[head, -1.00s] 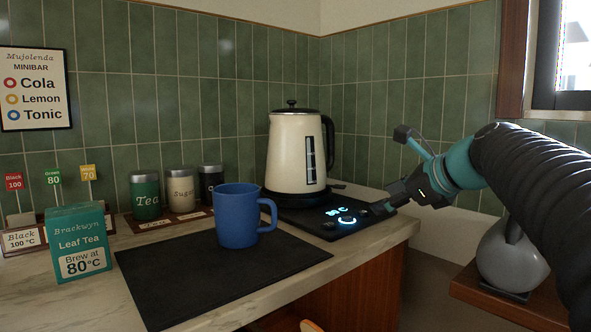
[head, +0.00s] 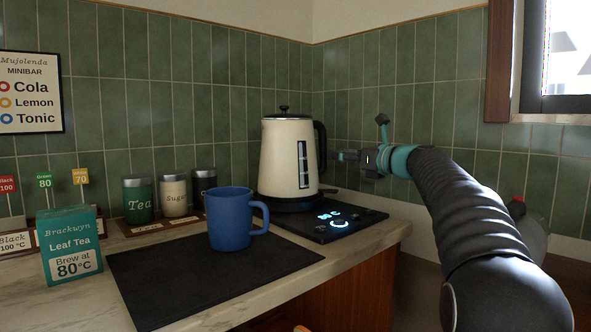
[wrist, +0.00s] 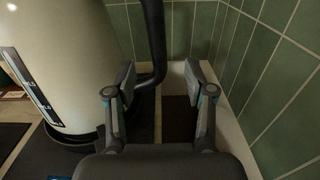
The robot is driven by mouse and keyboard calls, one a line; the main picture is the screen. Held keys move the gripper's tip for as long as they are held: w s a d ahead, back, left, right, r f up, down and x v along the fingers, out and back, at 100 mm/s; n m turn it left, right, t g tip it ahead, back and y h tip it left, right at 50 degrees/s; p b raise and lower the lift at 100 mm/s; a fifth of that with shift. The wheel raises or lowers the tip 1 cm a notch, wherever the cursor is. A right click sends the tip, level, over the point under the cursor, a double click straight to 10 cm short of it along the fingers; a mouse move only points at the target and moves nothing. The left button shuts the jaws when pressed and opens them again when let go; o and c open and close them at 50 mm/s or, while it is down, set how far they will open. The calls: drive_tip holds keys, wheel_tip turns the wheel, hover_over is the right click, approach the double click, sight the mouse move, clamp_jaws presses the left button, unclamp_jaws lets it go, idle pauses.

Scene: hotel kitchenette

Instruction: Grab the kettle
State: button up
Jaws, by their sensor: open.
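The cream kettle (head: 280,160) with a black lid and black handle (head: 322,148) stands upright on its black base (head: 335,232), which has a lit display. Its handle is on the right side. My gripper (head: 343,156) is at handle height, just right of the handle. In the wrist view the kettle body (wrist: 65,45) fills the left. The handle (wrist: 155,40) runs down beyond my open fingers, its lower bend close to the left fingertip. The space between the fingers (wrist: 160,80) holds nothing gripped. Contact with the handle cannot be told.
A blue mug (head: 230,218) stands on a dark mat (head: 200,277) in front of the kettle. Tea and sugar tins (head: 137,198) and a leaf tea box (head: 70,246) are at left. Green tiled walls (head: 400,95) close off the back and right.

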sight(323, 161)
drive_tip(key=shift+p+x, duration=0.45)
drive_tip(key=shift+x, duration=3.2)
drive_tip(key=shift+s+a+f, duration=0.1)
clamp_jaws()
